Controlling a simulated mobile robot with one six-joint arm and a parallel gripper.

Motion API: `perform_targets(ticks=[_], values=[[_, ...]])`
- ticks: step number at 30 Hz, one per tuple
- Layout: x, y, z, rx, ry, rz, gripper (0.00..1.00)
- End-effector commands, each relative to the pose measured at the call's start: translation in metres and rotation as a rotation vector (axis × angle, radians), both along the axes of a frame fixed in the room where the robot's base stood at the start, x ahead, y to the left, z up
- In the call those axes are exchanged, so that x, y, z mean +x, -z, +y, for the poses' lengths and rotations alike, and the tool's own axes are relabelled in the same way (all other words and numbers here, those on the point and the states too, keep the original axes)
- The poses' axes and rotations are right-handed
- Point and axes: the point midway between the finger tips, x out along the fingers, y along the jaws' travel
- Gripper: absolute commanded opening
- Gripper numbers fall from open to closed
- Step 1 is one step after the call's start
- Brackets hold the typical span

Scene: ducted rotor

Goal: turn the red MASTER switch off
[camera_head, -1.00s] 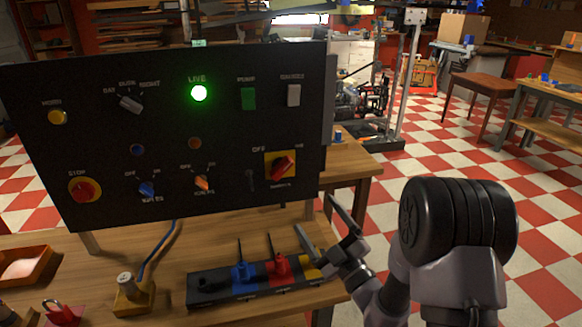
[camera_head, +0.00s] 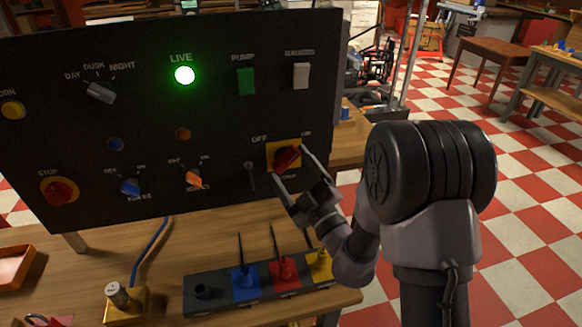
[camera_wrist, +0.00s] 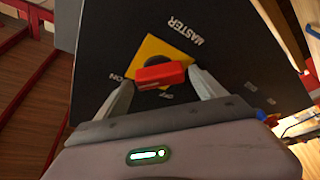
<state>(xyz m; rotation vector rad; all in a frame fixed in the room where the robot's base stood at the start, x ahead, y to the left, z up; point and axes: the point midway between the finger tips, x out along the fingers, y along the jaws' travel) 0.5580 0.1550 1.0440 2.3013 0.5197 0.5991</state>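The red MASTER switch (camera_head: 286,158) is a rotary handle on a yellow plate (camera_head: 271,164) at the lower right of the black panel. In the wrist view the red handle (camera_wrist: 160,76) lies between my fingertips, with OFF and ON lettering beside the plate. My gripper (camera_head: 289,165) is at the switch, its fingers open on either side of the handle. The right fingertip in the wrist view is close to the handle's end; I cannot tell whether it touches. The left fingertip shows a gap. The green LIVE lamp (camera_head: 184,75) is lit.
A toggle (camera_head: 250,174) and an orange knob (camera_head: 193,179) sit left of the switch on the panel. Below, a dark tray (camera_head: 215,296) with blue, red and yellow pieces carrying upright rods stands on the wooden bench (camera_head: 180,262).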

Motion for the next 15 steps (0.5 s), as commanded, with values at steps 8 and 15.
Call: perform_targets(ticks=[8,15], values=[[0.0,0.0,0.0,0.0,0.0,0.0,0.27],[0.0002,-0.0026,-0.0005,-0.03,0.001,-0.008,0.27]])
